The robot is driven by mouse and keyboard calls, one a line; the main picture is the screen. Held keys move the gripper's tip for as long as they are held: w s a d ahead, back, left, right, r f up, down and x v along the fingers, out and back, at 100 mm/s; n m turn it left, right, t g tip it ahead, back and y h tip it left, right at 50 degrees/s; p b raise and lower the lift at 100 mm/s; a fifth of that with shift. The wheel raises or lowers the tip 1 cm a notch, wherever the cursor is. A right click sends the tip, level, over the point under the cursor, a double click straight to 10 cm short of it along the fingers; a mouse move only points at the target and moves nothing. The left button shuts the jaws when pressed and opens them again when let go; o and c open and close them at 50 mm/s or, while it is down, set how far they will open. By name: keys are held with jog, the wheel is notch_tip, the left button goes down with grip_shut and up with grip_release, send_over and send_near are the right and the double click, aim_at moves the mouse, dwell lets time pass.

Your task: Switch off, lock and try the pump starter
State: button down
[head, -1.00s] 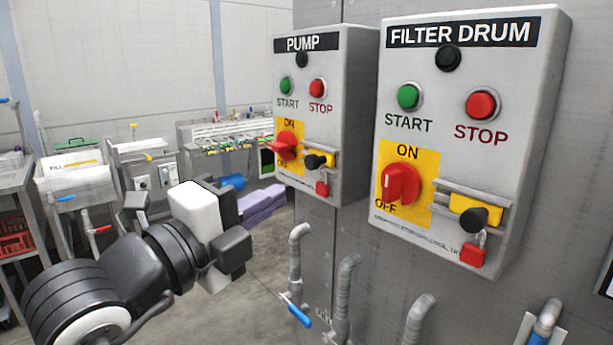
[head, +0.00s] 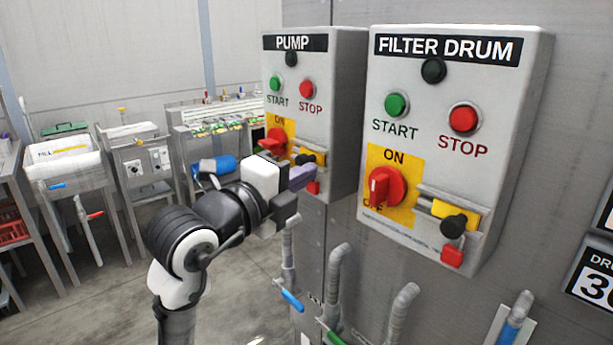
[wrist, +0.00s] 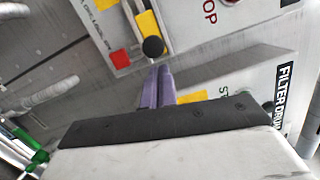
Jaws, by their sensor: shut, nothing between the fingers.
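The grey PUMP starter box (head: 347,120) is on the wall, with a green START button (head: 275,83), a red STOP button (head: 305,89) and a dark lamp. Its red rotary handle (head: 272,142) sits on a yellow ON/OFF plate; its exact position is hard to tell. My gripper (head: 303,177) is shut and empty in front of the box's lower part. In the wrist view, its purple fingers (wrist: 158,85) point toward the black knob (wrist: 152,47); contact is unclear.
Pipes with a blue-handled valve (head: 291,299) stand below. Carts and sinks are at back left.

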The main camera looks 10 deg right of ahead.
jog(key=shift+w+a, duration=0.1)
jog(key=shift+w, duration=0.1)
jog(key=w+a+b, duration=0.1)
jog(key=w+a, duration=0.1)
jog(key=w, duration=0.1)
jog(key=shift+w+a+r+b, duration=0.1)
jog(key=shift+w+a+b, duration=0.15)
jog(key=shift+b, duration=0.15)
jog(key=shift+d, duration=0.1)
